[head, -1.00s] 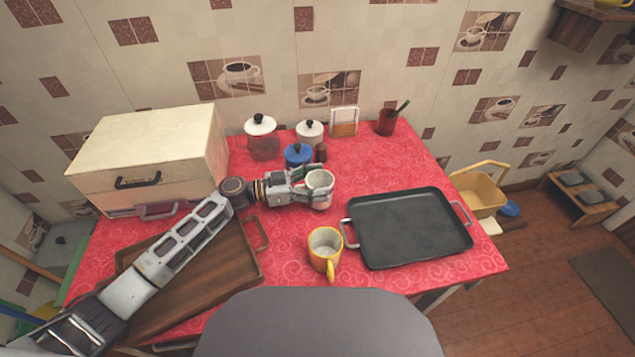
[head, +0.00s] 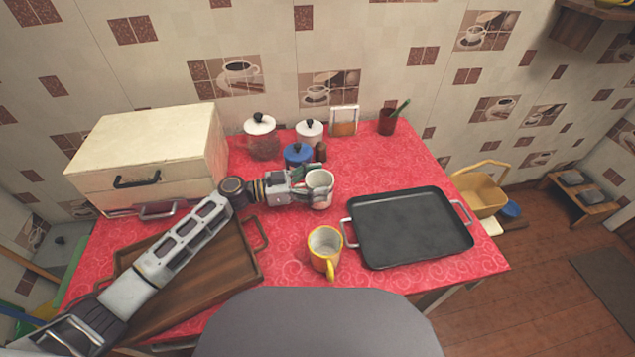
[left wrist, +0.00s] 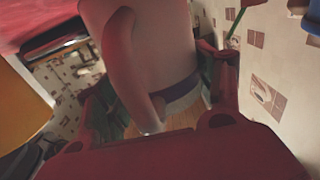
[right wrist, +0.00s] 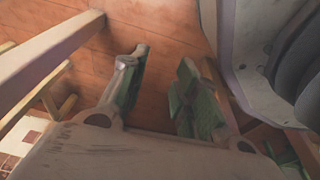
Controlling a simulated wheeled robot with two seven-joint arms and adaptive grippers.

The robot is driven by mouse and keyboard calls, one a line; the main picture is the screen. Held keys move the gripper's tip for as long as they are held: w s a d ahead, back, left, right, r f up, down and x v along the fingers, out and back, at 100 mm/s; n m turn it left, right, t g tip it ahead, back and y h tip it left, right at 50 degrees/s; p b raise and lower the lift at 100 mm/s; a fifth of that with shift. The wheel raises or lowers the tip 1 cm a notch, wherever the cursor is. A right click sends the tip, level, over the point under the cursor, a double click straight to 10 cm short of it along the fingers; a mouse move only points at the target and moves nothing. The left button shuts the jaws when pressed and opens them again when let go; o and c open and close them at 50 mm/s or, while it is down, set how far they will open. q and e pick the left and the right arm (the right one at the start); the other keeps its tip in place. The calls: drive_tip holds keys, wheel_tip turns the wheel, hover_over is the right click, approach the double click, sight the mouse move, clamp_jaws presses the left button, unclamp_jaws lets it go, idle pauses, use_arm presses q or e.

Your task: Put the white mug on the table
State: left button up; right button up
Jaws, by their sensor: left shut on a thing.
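The white mug (head: 319,181) is at the middle of the red table (head: 385,165), upright or nearly so. My left gripper (head: 311,188) is shut on it from the left. The left wrist view shows the mug (left wrist: 150,50) large between the two fingers of the left gripper (left wrist: 160,95). I cannot tell whether the mug's base touches the cloth. My right gripper (right wrist: 158,85) shows only in the right wrist view, open and empty, with wooden floor behind it.
A yellow mug (head: 322,262) stands in front, beside a black tray (head: 410,225). A wooden tray (head: 215,285) lies under my left arm. Behind are a blue-lidded jar (head: 298,154), white-lidded jars (head: 260,124) and a bread box (head: 150,150). Cloth is clear right of the white mug.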

use_arm(q)
drive_tip(key=shift+s+d, duration=0.1)
drive_tip(key=shift+d, duration=0.05)
use_arm(e)
drive_tip(key=shift+w+a+r, duration=0.1)
drive_tip(key=shift+a+r, duration=0.05)
drive_tip(key=shift+a, duration=0.05)
use_arm(q)
drive_tip(key=shift+s+d+f, duration=0.1)
use_arm(e)
drive_tip(key=shift+a+r, duration=0.2)
drive_tip(key=shift+a, duration=0.4)
use_arm(q)
drive_tip(key=shift+f+b, duration=0.1)
drive_tip(key=shift+b, duration=0.2)
